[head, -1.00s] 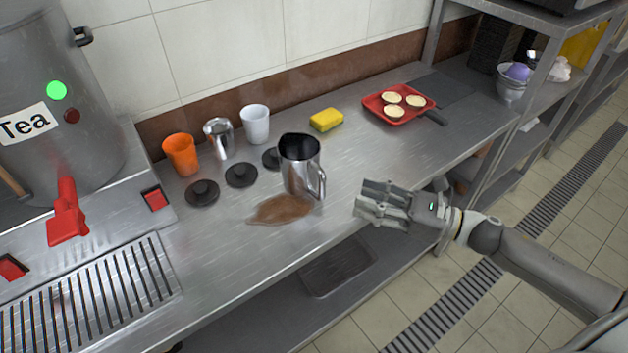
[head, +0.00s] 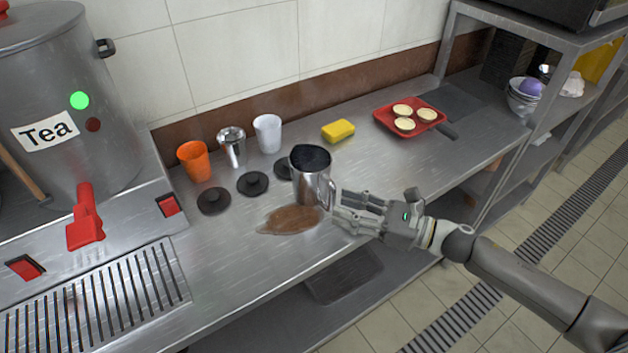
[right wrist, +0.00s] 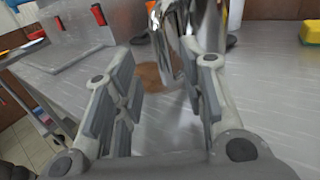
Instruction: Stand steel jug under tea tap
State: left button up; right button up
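The steel jug (head: 313,188) stands upright on the steel counter, with a dark interior and its handle toward my right gripper. My right gripper (head: 338,212) is open, its fingertips close to the jug's handle side. In the right wrist view the shiny jug (right wrist: 200,30) shows just beyond the spread fingers (right wrist: 165,75), with its handle reaching toward the gap between them. I cannot tell whether they touch. The red tea tap (head: 86,222) is at the left, in front of the large steel urn (head: 50,100) labelled Tea. My left gripper is not in view.
A slotted drip grate (head: 95,300) lies below the tap. A brown spill (head: 290,220) is beside the jug. Black lids (head: 252,183), an orange cup (head: 194,161), a steel cup (head: 232,146) and a white cup (head: 268,133) stand behind. A yellow sponge (head: 338,131) and red tray (head: 410,118) are farther right.

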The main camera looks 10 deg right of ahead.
aim_at(331, 210)
jog(key=p+x, duration=0.1)
jog(key=x, duration=0.2)
jog(key=shift+w, duration=0.25)
jog(key=shift+w+a, duration=0.2)
jog(key=shift+a, duration=0.1)
grip_shut()
